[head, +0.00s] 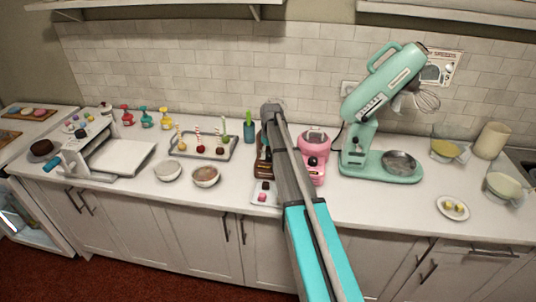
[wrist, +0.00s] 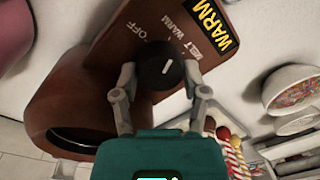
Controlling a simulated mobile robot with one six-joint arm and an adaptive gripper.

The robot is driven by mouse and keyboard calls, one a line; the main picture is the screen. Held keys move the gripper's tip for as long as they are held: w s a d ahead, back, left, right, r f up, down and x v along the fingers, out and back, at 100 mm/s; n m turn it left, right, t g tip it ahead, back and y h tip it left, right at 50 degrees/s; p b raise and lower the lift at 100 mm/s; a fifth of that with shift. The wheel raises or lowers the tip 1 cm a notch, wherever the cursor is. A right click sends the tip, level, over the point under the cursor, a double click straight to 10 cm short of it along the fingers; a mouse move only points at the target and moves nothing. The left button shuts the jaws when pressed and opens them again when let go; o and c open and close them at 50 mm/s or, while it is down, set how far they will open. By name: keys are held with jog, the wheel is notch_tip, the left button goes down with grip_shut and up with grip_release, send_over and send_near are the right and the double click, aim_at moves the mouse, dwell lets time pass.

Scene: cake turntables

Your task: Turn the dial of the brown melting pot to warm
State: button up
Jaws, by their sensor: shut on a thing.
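The brown melting pot (wrist: 70,100) fills the left of the wrist view, with its panel (wrist: 110,55) printed OFF, MELT and WARM and a yellow-on-black WARM label (wrist: 211,22). Its round black dial (wrist: 165,70) has a short white mark tilted slightly right of straight up in the picture. It points between OFF and the MELT WARM lettering; I cannot tell the exact setting. My gripper (wrist: 161,77) is shut on the dial, one finger on each side. In the head view the pot (head: 262,165) is partly hidden behind my arm, and my fingers are hidden.
A pink melting pot (head: 314,158) stands just right of my arm. A tray of cake pops (head: 183,152) and bowls are to the left. A mint stand mixer (head: 385,110) stands to the right.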

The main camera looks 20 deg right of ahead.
dwell(0.5)
jog(key=o, duration=1.2)
jog(key=shift+c, duration=0.2)
